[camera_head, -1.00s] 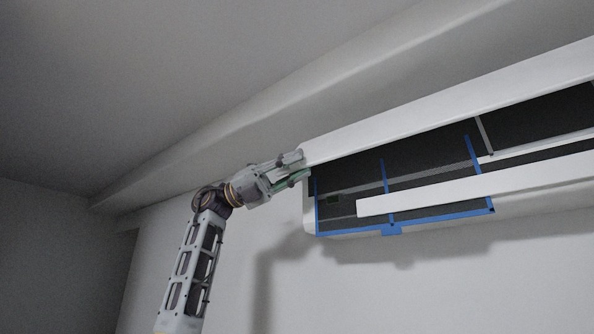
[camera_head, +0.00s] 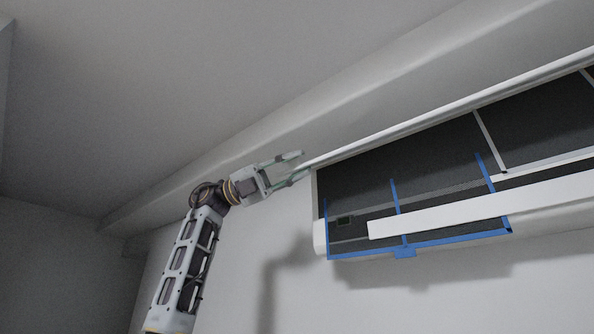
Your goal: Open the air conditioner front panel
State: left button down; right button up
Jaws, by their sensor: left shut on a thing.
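The air conditioner (camera_head: 321,240) is mounted high on the wall at the right. Its white front panel (camera_head: 420,122) is swung up and seen nearly edge-on, as a thin strip running to the upper right. The dark filter area (camera_head: 370,182) below it is exposed, with blue-edged filter frame parts (camera_head: 396,198). My left gripper (camera_head: 297,165) is at the panel's left end, with its fingers around that end and shut on it. The exact contact is small and hard to make out. My right gripper is out of the view.
A white louver strip (camera_head: 480,204) crosses the lower front of the unit. A ceiling beam (camera_head: 330,100) runs close above the panel and my left gripper. The wall (camera_head: 220,270) below and left of the unit is bare.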

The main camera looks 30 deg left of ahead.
pick_arm(q)
jog(key=shift+s+a+r, duration=0.1)
jog(key=shift+s+r, duration=0.15)
jog(key=c, duration=1.3)
grip_release()
jog(key=shift+c, duration=0.2)
jog(key=shift+o, duration=0.3)
jog(key=shift+s, duration=0.15)
jog(key=shift+f, duration=0.15)
jog(key=shift+a+f, duration=0.1)
jog(key=shift+a, duration=0.2)
jog(key=v, duration=1.1)
jog(key=shift+s, duration=0.15)
jog(key=shift+a, duration=0.1)
